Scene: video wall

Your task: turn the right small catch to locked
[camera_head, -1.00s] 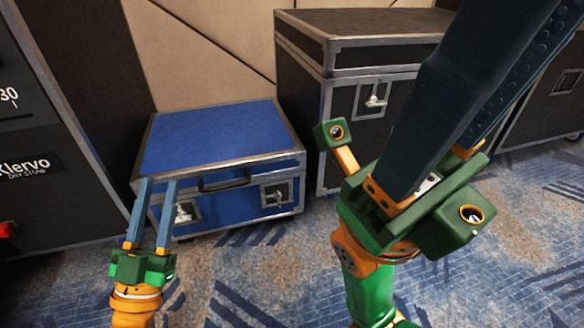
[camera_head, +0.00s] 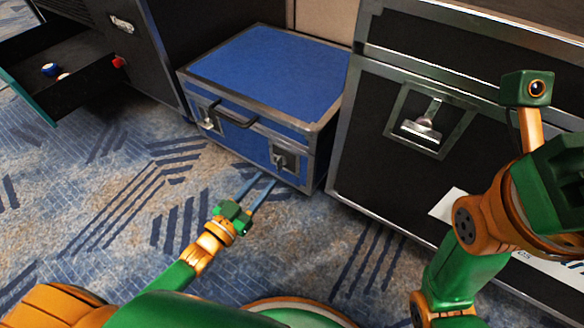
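The blue case (camera_head: 262,75) stands on the carpet, lid shut, with a dark handle (camera_head: 233,115) on its front. The right small catch (camera_head: 284,161) is a metal piece in a recessed plate right of the handle; it looks roughly upright, too small to tell its exact turn. The left small catch (camera_head: 208,122) sits left of the handle. My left gripper (camera_head: 265,177) is open and empty, its two blue fingers apart, below and in front of the right catch and seemingly not touching it. My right arm is at the right edge; its fingers are out of view.
A tall black case (camera_head: 385,165) with a large metal latch (camera_head: 422,126) stands close on the right. An open drawer (camera_head: 85,85) juts out at the far left, with a blue-and-white item (camera_head: 49,69) inside. The carpet (camera_head: 110,190) in front is clear.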

